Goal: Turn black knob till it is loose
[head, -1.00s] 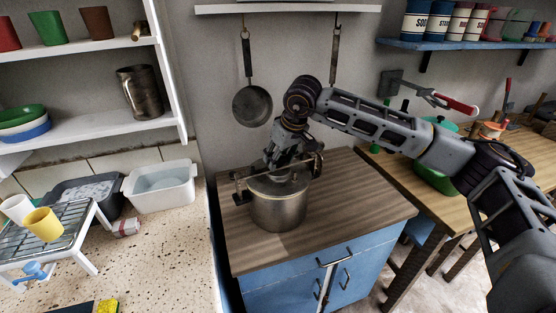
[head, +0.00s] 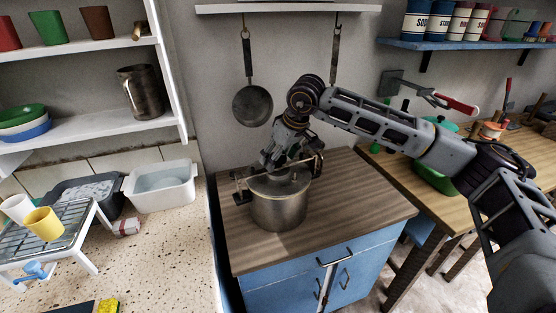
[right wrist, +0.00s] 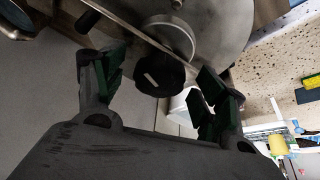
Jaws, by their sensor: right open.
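A steel pot (head: 279,207) with a lid and a clamp bar across its top stands on the wooden top of the blue cabinet. The black knob (right wrist: 155,75), with a pale mark on its face, sits at the middle of the clamp bar (right wrist: 130,32) in the right wrist view. My right gripper (head: 279,163) is above the pot lid. In the right wrist view its green-padded fingers (right wrist: 160,85) are open, one on each side of the knob, with a gap on both sides. The knob is hidden by the gripper in the head view. My left gripper is not in view.
The blue cabinet (head: 388,208) has free wooden top around the pot. A pan (head: 253,106) hangs on the wall behind. A speckled counter at left holds a white basin (head: 160,186) and a rack (head: 40,238) with cups.

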